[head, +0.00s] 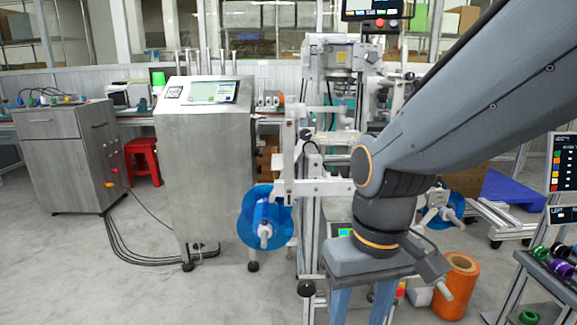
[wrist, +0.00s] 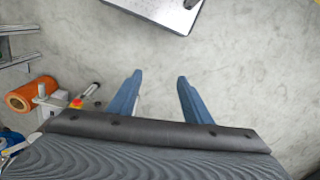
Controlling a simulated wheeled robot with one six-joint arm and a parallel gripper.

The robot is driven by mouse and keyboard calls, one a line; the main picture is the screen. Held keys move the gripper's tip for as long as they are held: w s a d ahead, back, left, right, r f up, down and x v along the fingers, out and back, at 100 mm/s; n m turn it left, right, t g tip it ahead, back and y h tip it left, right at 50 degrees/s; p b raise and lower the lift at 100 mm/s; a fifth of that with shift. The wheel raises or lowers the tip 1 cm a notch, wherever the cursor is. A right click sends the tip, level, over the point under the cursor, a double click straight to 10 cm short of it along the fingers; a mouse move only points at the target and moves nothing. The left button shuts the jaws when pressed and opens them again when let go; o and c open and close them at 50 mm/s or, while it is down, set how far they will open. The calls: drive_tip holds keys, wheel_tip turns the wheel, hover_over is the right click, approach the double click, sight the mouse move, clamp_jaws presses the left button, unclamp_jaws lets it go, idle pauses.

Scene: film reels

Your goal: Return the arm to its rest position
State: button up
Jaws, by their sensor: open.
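My gripper (head: 362,304) hangs straight down from my grey arm in the head view, in front of the machine frame. Its two blue fingers run out of the bottom edge of the picture. My arm comes in from the upper right of the head view and bends down at the wrist. A blue film reel (head: 251,228) is mounted on the machine left of my gripper. Another blue reel (head: 452,206) is partly hidden behind my wrist.
An orange roll (head: 457,284) stands on the floor right of my gripper. A rack with coloured spools (head: 558,265) is at the right edge. A metal console (head: 205,165) and a grey cabinet (head: 70,150) stand left. The floor at front left is clear.

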drive_tip(key=d+r+m+p, duration=0.2)
drive_tip(key=d+r+p, duration=0.6)
drive_tip(key=p, duration=0.8)
drive_tip(key=shift+d+r+m+h, duration=0.3)
drive_tip(key=shift+r, duration=0.25)
